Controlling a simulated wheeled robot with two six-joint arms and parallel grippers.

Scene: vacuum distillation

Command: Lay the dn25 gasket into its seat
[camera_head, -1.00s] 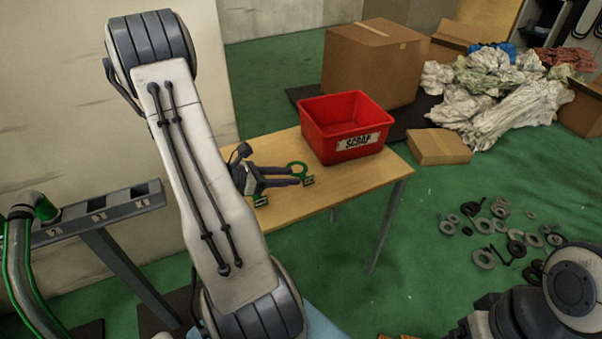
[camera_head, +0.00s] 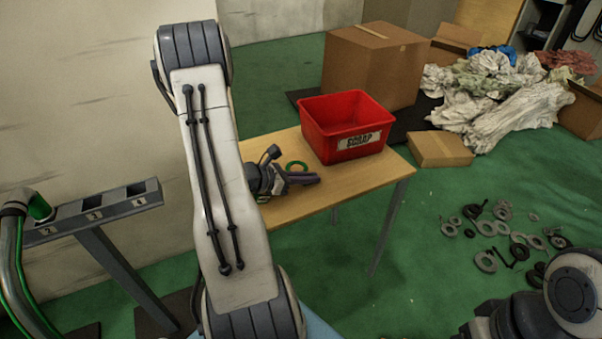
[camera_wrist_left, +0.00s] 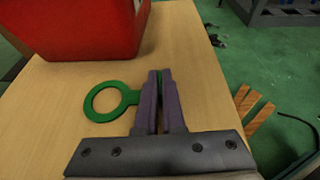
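A flat green ring gasket (camera_wrist_left: 103,101) with a short tab lies at the table top in the left wrist view. Part of its ring (camera_head: 297,166) also shows behind my fingers in the head view. My left gripper (camera_wrist_left: 160,76) has its two purple-grey fingers close together, with the tab running in at them from the left. It looks shut on the tab; the tab's end is hidden by the fingers. In the head view my left gripper (camera_head: 316,179) is low over the wooden table. My right gripper is out of view. I cannot identify the seat in these frames.
A red SCRAP bin (camera_head: 345,128) stands on the wooden table (camera_head: 340,185), just behind the gasket. A grey rack (camera_head: 95,213) with numbered slots stands at the left. Loose rings (camera_head: 487,229) lie on the green floor at the right. Cardboard boxes (camera_head: 375,67) stand behind.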

